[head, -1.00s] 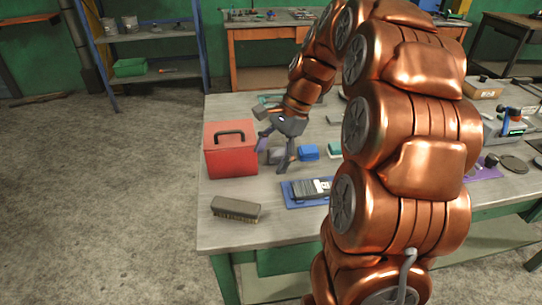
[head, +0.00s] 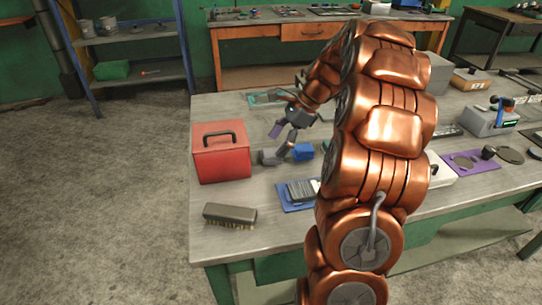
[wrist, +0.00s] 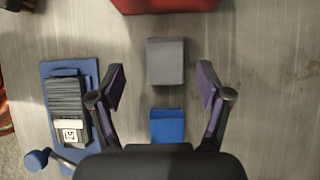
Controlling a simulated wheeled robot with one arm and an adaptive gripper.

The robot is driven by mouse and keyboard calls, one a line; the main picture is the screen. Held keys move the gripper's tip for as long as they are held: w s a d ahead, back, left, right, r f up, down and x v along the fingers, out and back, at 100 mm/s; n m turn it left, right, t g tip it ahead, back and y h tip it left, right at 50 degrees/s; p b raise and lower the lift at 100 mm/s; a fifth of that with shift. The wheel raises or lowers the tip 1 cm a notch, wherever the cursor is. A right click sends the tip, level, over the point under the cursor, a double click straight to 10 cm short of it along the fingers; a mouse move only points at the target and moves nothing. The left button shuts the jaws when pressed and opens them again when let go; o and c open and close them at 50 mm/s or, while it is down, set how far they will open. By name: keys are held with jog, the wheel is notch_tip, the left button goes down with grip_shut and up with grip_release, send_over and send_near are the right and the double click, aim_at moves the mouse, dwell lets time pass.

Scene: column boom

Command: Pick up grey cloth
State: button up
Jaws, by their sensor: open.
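The grey cloth (head: 268,157) is a small folded block lying on the workbench, right of the red box. In the wrist view the grey cloth (wrist: 165,62) lies flat, ahead of my fingertips and roughly midway between their lines. My gripper (head: 279,141) is open and empty above the bench, near the grey cloth and a blue folded cloth (head: 303,152). In the wrist view my gripper (wrist: 162,80) has its fingers spread wide, with the blue cloth (wrist: 167,126) lower in the gap. Its height above the cloth is hard to tell.
The red box (head: 220,152) stands close left of the grey cloth. A blue tray (head: 292,205) with a dark stack lies nearer the front. A brush (head: 230,214) lies at the front left. Bare bench (wrist: 260,80) lies to the right in the wrist view.

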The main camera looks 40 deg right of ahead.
aim_at(271, 152)
jog(key=x, duration=0.4)
jog(key=shift+w+d+f, duration=0.1)
jog(key=shift+w+f, duration=0.1)
jog(key=shift+f, duration=0.1)
jog(key=c, duration=1.2)
jog(key=shift+c, duration=0.2)
jog(key=shift+r, duration=0.15)
jog(key=shift+r, duration=1.7)
jog(key=s+a, duration=0.1)
jog(key=s, duration=0.4)
jog(key=s+a+r+b, duration=0.1)
jog(key=s+a, duration=0.1)
jog(key=s, duration=0.3)
jog(key=s+a, duration=0.2)
jog(key=s, duration=0.3)
jog(key=shift+r, duration=0.2)
